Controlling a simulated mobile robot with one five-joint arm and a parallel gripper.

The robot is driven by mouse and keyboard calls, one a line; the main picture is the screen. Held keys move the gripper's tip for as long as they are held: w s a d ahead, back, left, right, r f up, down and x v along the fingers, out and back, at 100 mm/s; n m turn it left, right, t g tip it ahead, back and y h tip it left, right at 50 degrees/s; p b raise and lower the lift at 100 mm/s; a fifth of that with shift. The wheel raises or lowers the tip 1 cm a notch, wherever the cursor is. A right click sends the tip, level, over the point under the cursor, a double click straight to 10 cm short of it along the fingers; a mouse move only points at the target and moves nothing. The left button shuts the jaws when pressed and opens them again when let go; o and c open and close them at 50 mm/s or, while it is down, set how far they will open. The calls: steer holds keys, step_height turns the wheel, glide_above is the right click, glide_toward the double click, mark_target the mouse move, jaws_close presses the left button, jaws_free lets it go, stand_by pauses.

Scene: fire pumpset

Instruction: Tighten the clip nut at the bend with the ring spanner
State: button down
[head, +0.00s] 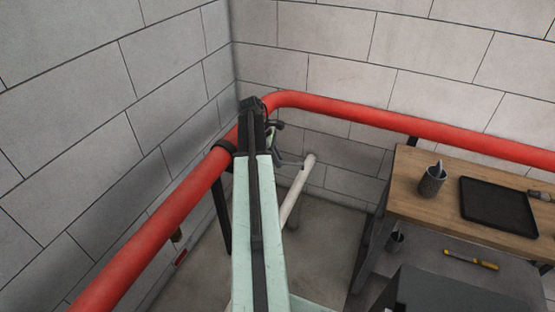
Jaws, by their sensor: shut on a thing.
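The red pipe (283,99) runs along the left wall, bends at the corner and goes on along the right wall. A dark clip (224,146) goes around the pipe just left of the bend. Its nut cannot be made out. My gripper (273,138) is at the far end of my pale green arm, just below the bend, and mostly hidden by the arm. It is shut on a thin, dark grey tool (289,163), which looks like the ring spanner and sticks out to the right. Whether the spanner touches any nut is hidden.
A pale pipe (299,186) stands tilted right of my arm. A wooden bench (415,207) at the right holds a metal cup (432,181) and a black tray (497,205). A yellow-handled tool (471,260) lies on the lower shelf. Block walls close the corner.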

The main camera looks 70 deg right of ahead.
steer(key=shift+f+b, duration=0.8)
steer(key=shift+f, duration=0.1)
steer(key=shift+r, duration=0.1)
steer(key=a+m+y, duration=0.2)
steer(key=a+m, duration=0.5)
steer(key=a, duration=0.1)
steer(key=shift+w+a+y, duration=0.25)
steer(key=shift+a+y, duration=0.05)
steer(key=shift+y, duration=0.1)
stand_by(0.3)
steer(key=shift+s+d+r, duration=0.1)
steer(key=shift+d+r, duration=0.05)
steer(key=shift+d, duration=0.15)
stand_by(0.6)
